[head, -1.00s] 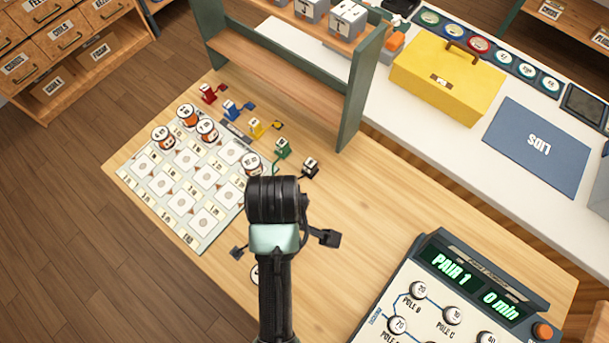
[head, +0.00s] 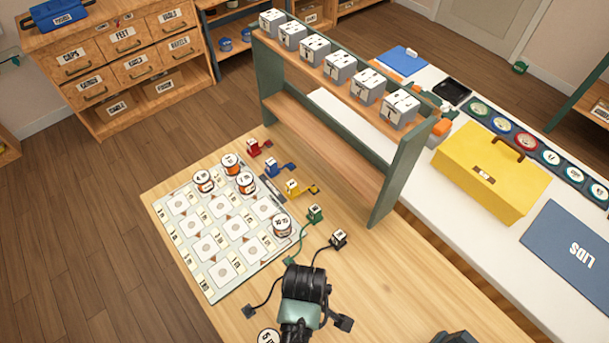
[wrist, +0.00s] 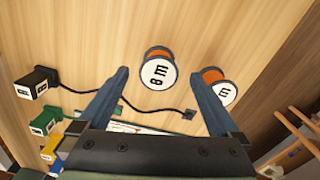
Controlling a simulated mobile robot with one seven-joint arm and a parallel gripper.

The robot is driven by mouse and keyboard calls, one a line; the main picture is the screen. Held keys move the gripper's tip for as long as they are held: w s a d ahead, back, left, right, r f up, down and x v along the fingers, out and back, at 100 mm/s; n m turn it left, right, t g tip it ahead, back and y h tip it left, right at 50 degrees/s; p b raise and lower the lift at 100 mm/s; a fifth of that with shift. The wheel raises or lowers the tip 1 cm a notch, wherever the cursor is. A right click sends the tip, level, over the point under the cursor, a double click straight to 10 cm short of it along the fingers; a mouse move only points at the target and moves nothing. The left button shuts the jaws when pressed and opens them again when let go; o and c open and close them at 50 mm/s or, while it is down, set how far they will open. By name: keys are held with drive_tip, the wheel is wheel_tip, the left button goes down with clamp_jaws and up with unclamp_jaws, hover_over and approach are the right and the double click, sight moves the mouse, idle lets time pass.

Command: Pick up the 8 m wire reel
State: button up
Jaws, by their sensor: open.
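The 8 m wire reel (wrist: 155,70), orange with a white labelled top, stands on bare wood in the wrist view, between and just beyond my fingertips. A second reel (wrist: 213,88) stands to its right, partly behind my right finger; its number is hard to read. My gripper (wrist: 163,80) is open and empty, and I see no contact with the 8 m reel. In the head view, my gripper (head: 303,288) is over the table right of the mat, its fingers hidden. A reel edge (head: 268,337) shows at the bottom there.
Several reels (head: 246,182) stand on the card mat (head: 212,284). Coloured plug blocks, including a green one (head: 315,213) and a black one (head: 338,238), line its far right side. A black cable (wrist: 145,116) lies near the reels. A shelf (head: 320,140) rises behind.

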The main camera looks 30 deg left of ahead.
drive_tip(key=shift+f, duration=1.4)
drive_tip(key=c, duration=1.5)
drive_tip(key=shift+c, duration=0.2)
